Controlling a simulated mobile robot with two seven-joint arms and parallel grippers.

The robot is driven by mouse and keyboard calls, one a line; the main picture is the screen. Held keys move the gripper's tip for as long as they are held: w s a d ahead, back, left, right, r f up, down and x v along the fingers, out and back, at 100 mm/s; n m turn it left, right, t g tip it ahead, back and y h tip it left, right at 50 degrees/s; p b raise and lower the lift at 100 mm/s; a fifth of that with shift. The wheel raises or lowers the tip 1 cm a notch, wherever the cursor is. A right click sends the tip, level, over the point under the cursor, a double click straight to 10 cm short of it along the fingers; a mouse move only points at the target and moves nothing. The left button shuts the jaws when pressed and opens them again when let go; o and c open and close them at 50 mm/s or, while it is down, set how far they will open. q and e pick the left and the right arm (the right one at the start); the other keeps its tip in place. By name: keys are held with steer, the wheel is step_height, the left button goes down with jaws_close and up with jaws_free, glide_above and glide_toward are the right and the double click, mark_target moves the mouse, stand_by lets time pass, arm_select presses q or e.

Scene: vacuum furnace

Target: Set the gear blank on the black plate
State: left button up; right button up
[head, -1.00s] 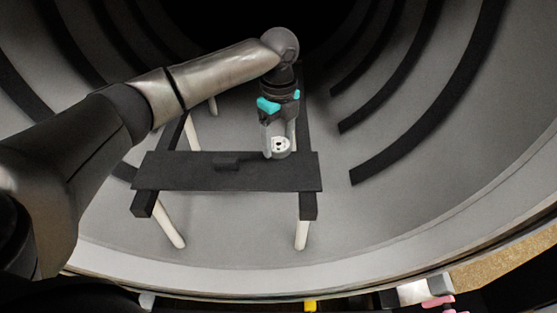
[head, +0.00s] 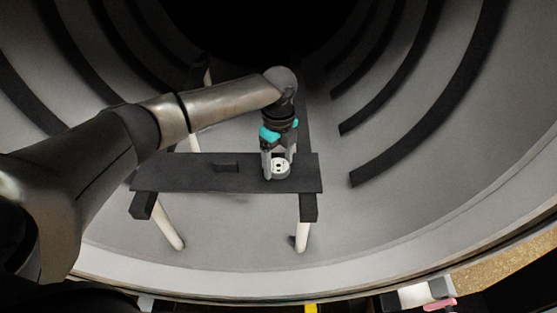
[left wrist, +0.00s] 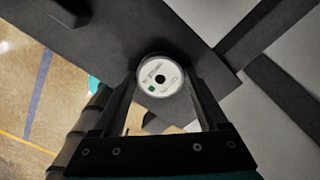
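My right gripper is not in view.
A small dark block (head: 227,165) lies on the plate left of the gripper. The plate rests on dark rails (head: 308,207) with pale legs (head: 166,226) inside the round grey furnace chamber (head: 400,210). Dark curved bars (head: 440,120) line its wall.

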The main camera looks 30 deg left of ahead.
mark_target(279, 166)
arm_select(q)
steer(key=o, duration=0.3)
steer(key=shift+o, duration=0.2)
step_height(279, 166, up, 12)
steer(key=p, duration=0.1)
steer(key=shift+r, duration=0.2)
